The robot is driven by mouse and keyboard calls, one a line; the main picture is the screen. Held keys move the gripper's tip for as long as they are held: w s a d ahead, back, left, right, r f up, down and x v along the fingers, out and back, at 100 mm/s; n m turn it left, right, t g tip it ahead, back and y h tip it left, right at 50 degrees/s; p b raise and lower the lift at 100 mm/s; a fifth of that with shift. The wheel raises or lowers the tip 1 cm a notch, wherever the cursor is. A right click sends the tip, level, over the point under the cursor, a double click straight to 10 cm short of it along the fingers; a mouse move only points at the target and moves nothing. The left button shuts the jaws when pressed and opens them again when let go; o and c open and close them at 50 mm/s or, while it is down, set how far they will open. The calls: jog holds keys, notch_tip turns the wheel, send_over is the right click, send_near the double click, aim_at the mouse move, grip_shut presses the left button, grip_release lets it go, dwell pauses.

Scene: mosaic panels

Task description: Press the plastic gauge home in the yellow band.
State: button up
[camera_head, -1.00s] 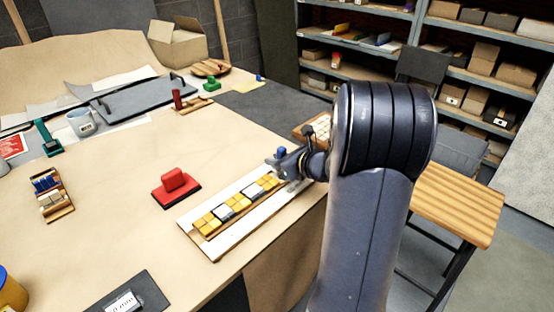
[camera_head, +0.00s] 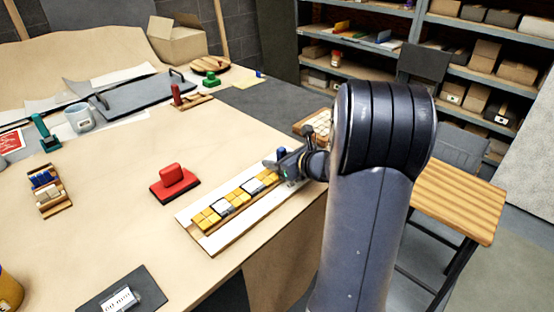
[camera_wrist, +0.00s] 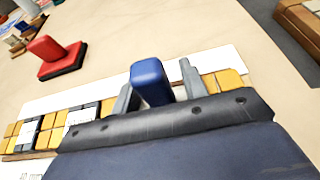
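The yellow band (camera_head: 209,218) is a row of yellow tiles broken by dark and white pieces, lying on a long white strip (camera_head: 211,242) near the table's front right edge. It also shows in the wrist view (camera_wrist: 62,119). A blue block (camera_wrist: 151,79), perhaps the plastic gauge, stands up between my fingers at the band's right part; its foot is hidden behind my gripper body. It shows small in the head view (camera_head: 282,153). My gripper (camera_wrist: 158,87) has a finger on each side, with a visible gap at the right finger. Whether the block is seated cannot be seen.
A red block on a black base (camera_head: 173,180) stands left of the band.

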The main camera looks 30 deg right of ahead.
jog(key=shift+o, duration=0.5)
jog(key=v, duration=1)
jog(key=shift+s+d+r, duration=0.15)
jog(key=shift+s+r, duration=0.1)
jog(key=shift+s, duration=0.1)
jog(key=shift+w, duration=0.1)
jog(key=x, duration=1)
jog(key=shift+w+a+f, duration=0.2)
jog(key=shift+f, duration=0.05)
jog(key=shift+w+r+p, duration=0.15)
jog(key=shift+r+p, duration=0.2)
jog(key=shift+p, duration=0.05)
jog(key=shift+r, duration=0.25)
jog(key=shift+f, duration=0.15)
